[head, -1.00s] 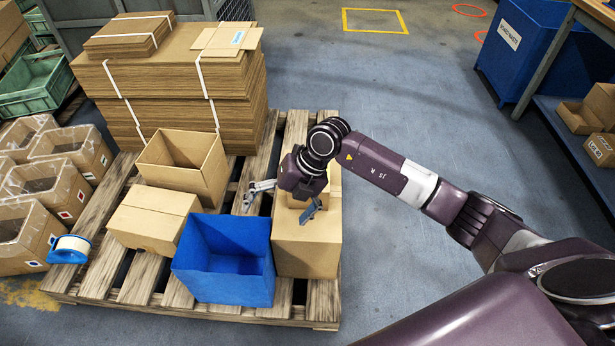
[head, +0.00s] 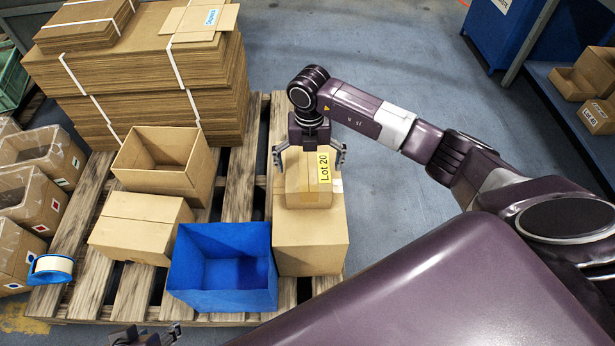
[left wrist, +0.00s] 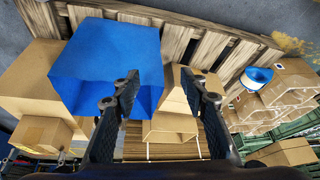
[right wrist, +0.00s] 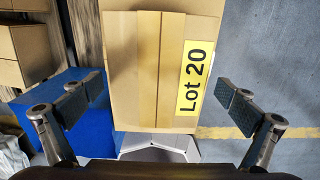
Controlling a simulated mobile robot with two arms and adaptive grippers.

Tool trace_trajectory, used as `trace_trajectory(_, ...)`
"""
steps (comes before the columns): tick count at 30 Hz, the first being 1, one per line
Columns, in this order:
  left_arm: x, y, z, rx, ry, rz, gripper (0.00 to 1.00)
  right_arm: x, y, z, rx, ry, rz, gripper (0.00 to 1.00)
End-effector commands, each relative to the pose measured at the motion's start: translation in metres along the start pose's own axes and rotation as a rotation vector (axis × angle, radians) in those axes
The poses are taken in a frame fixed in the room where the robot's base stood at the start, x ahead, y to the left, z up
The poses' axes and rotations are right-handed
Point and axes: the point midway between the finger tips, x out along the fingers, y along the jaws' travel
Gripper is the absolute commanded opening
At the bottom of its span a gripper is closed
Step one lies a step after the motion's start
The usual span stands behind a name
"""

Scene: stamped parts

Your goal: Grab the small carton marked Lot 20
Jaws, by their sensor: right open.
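The small carton with the yellow Lot 20 label (head: 305,184) sits on a larger closed carton (head: 310,240) at the pallet's right side. My right gripper (head: 310,157) is open just behind and above the small carton, a finger to each side, not closed on it. In the right wrist view the small carton (right wrist: 150,70) lies ahead between the open fingers (right wrist: 168,106), label facing up. My left gripper (head: 146,336) is at the bottom edge of the head view; the left wrist view shows its fingers (left wrist: 165,98) apart and empty.
A blue open bin (head: 222,290) stands left of the larger carton. A closed carton (head: 140,222), an open carton (head: 165,175) and strapped flat cardboard (head: 150,85) share the wooden pallet (head: 255,150). Floor right of the pallet is clear.

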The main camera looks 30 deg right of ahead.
Motion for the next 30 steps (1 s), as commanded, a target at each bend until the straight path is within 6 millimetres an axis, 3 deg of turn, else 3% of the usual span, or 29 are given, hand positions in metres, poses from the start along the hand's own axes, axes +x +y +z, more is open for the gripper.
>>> trace_trajectory(6,0.006,0.005,-0.046,0.006,0.183,0.010,0.40,0.024,0.002,0.001,0.001,0.003,0.001,1.00)
trace_trajectory(12,0.003,0.009,-0.079,0.009,0.311,0.017,0.40,0.041,0.002,0.001,0.000,0.003,0.000,1.00)
trace_trajectory(23,0.000,0.010,-0.088,0.009,0.348,0.018,0.40,0.045,0.002,0.001,0.000,0.001,0.001,1.00)
trace_trajectory(30,0.000,0.010,-0.088,0.009,0.347,0.018,0.40,0.045,0.002,0.001,0.000,0.001,0.000,0.74)
